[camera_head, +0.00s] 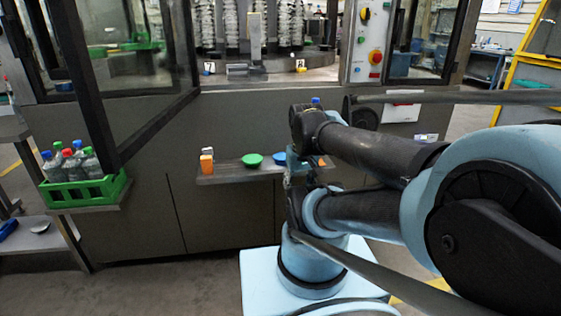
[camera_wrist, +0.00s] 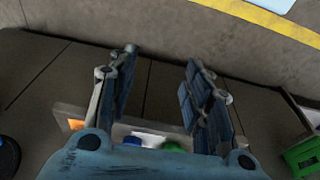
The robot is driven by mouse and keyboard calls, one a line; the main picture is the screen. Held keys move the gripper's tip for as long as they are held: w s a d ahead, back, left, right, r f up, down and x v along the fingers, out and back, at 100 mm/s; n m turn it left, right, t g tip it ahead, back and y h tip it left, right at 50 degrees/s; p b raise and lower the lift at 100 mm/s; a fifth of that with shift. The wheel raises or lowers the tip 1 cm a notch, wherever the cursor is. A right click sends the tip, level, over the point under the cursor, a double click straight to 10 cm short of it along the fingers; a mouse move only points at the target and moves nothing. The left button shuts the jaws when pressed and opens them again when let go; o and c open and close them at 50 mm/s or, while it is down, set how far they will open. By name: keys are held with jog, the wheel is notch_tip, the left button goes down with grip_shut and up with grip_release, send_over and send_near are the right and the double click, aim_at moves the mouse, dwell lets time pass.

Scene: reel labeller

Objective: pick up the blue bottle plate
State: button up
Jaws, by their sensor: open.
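The blue bottle plate (camera_head: 280,158) is on a narrow shelf, to the right of a green plate (camera_head: 252,160). Its right side is partly covered by my arm in the head view. In the wrist view a strip of the blue plate (camera_wrist: 131,140) shows at the bottom, beside the green plate (camera_wrist: 173,146); most of it is hidden by my gripper's body. My gripper (camera_wrist: 160,85) has its two fingers spread wide, with nothing between them. The plate lies outside the space between the fingertips. In the head view the gripper is hard to make out near the shelf's right end.
The shelf (camera_head: 234,174) fixed to the machine front also holds an orange-and-white item (camera_head: 207,161) at left and another orange item (camera_head: 322,162) at right. A green crate (camera_head: 85,190) of bottles stands further left. The machine's open glass door frame (camera_head: 90,85) juts out nearby.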

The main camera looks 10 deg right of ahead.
jog(key=o, duration=0.4)
jog(key=shift+s+r, duration=0.25)
jog(key=shift+r, duration=0.1)
jog(key=shift+o, duration=1.2)
jog(key=w+r+m, duration=0.4)
jog(key=w+r, duration=0.2)
jog(key=w, duration=0.1)
jog(key=shift+w+d+r+g, duration=0.15)
jog(key=shift+w+d+g, duration=0.15)
jog(key=shift+w+d, duration=0.1)
notch_tip(320, 180, up, 3)
jog(key=m+g, duration=0.2)
jog(key=m, duration=1)
send_over(282, 155)
notch_tip(282, 155, down, 17)
jog(key=shift+s+a+f, duration=0.1)
